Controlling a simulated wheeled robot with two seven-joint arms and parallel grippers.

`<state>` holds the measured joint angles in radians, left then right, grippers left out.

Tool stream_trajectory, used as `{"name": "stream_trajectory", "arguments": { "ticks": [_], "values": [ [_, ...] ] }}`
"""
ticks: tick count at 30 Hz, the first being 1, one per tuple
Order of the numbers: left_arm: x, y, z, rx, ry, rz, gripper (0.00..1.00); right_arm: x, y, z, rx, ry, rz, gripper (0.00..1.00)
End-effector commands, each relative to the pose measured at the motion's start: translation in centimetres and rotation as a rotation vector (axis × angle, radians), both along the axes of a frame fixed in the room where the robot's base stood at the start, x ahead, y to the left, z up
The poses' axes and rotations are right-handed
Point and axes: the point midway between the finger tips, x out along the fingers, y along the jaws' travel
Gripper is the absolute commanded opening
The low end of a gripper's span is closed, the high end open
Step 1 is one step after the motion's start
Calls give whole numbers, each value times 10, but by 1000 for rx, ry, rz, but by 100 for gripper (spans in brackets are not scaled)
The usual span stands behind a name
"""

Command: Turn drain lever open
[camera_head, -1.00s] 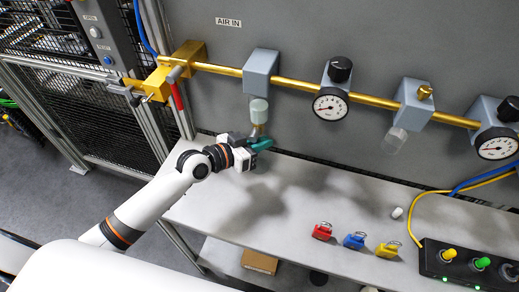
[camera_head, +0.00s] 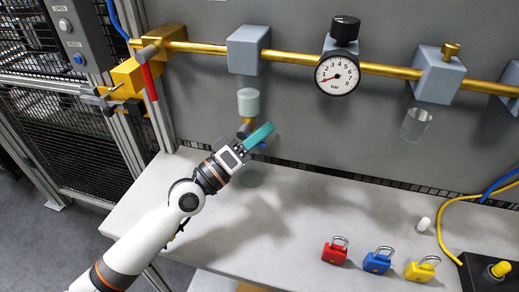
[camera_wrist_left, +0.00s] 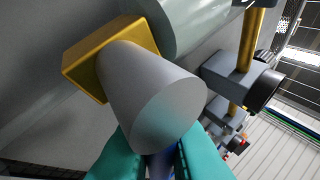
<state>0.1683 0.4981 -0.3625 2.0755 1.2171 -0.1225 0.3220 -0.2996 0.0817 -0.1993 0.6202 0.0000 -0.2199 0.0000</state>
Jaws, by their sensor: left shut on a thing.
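The drain valve (camera_head: 244,131) hangs under the pale filter bowl (camera_head: 248,101) below a grey block on the brass pipe. In the left wrist view its brass block (camera_wrist_left: 112,55) sits behind a grey rounded stem (camera_wrist_left: 150,95). A blue piece (camera_wrist_left: 160,165), which looks like the drain lever, lies between the teal fingers of my left gripper (camera_wrist_left: 158,158). My left gripper also shows in the head view (camera_head: 258,138), right below the bowl, shut on that lever. The fingers hide most of the lever. My right gripper is not in view.
A pressure gauge (camera_head: 337,73) and a second clear bowl (camera_head: 416,124) are on the pipe to the right. A red handle (camera_head: 150,82) hangs at the left. Red (camera_head: 335,251), blue (camera_head: 378,261) and yellow (camera_head: 422,269) padlocks lie on the bench (camera_head: 300,200).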

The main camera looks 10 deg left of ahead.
Motion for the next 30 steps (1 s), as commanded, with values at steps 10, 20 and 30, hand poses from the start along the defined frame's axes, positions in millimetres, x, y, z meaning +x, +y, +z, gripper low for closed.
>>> {"name": "stream_trajectory", "arguments": {
  "ticks": [10, 20, 30],
  "values": [
    [0, 0, 7, -272, 10, 1, 0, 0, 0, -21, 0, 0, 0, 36],
    [0, 1, 13, -403, 15, 2, 0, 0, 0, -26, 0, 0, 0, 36],
    [0, 1, 14, -431, 17, 1, 0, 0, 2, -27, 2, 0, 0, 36]
  ]
}}
